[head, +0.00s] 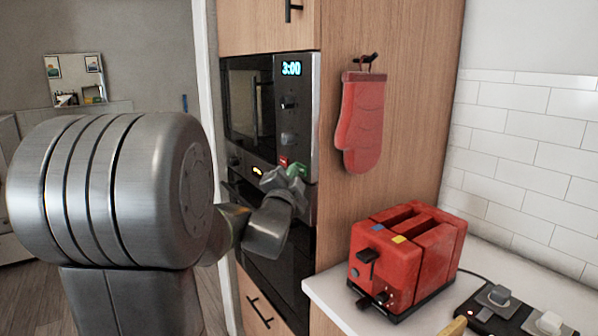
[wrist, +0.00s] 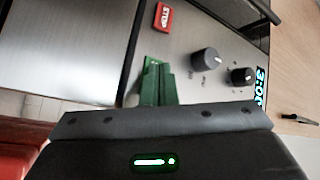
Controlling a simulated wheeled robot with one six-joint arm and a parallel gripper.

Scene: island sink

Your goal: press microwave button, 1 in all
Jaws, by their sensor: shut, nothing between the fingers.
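The microwave (head: 246,105) is built into the wooden cabinet, with a control panel on its right side and a display (head: 291,69) reading 3:00. A red STOP button (head: 284,162) sits low on the panel; it also shows in the wrist view (wrist: 164,17). My gripper (head: 297,170) is shut and empty, in front of the lower panel just right of the STOP button. In the wrist view its green fingers (wrist: 160,75) lie together over the panel, below the STOP button. They cover the panel there; I cannot tell a separate button behind them or whether they touch.
Two knobs (wrist: 205,60) (wrist: 242,75) are on the panel. A red oven mitt (head: 362,120) hangs on the cabinet side. A red toaster (head: 405,258) stands on the white counter (head: 325,283) at right. Another oven front (head: 270,235) lies below.

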